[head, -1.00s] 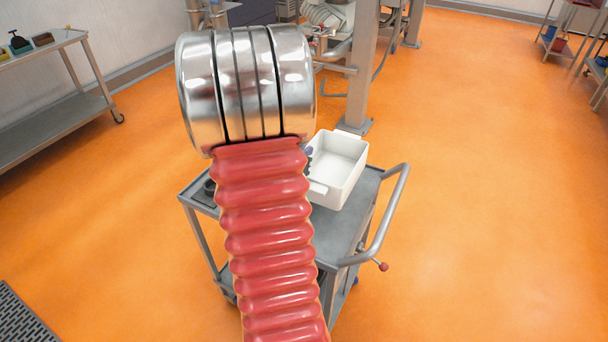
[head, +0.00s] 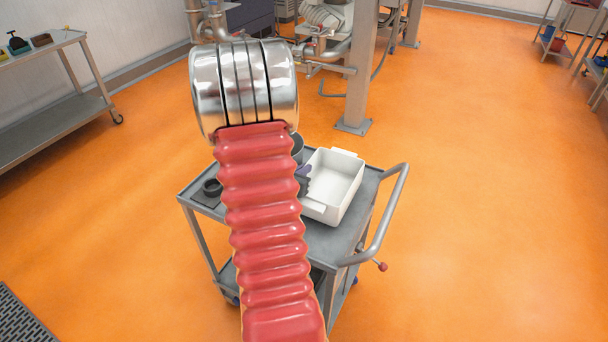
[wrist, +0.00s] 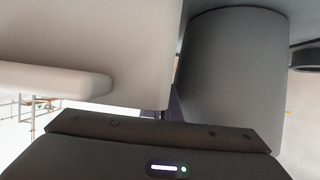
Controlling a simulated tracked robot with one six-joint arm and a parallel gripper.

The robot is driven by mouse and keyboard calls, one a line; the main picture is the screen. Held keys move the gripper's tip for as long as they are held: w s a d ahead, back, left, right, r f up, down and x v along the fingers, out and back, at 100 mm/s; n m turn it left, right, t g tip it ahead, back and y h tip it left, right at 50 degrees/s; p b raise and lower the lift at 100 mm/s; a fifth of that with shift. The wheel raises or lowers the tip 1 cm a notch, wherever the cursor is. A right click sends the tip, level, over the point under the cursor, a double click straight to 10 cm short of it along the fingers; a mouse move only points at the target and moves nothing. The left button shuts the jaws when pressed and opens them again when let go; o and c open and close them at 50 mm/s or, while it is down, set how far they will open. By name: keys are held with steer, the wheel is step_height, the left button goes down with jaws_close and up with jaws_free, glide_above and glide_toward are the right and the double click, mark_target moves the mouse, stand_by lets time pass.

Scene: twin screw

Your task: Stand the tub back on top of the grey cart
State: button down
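The white tub (head: 338,178) is upright, at the top of the grey cart (head: 330,237), towards its right side. I cannot tell whether its base rests fully on the cart. My gripper (head: 303,176) is at the tub's left wall, mostly hidden behind my red arm. In the wrist view the tub (wrist: 110,45) fills the left, and a strip of purple finger shows at its wall. The fingertips are hidden, but the tub has moved together with the gripper, so it looks shut on the wall.
A grey round pot (wrist: 235,65) stands close beside the tub; its rim (head: 297,147) peeks out behind my arm. The cart's handle (head: 385,220) rises at the right. A steel post (head: 360,80) stands behind.

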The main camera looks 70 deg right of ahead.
steer(key=shift+f, duration=1.1)
steer(key=c, duration=2.5)
jaws_free()
steer(key=shift+f, duration=0.1)
steer(key=shift+o, duration=1)
steer(key=v, duration=1.2)
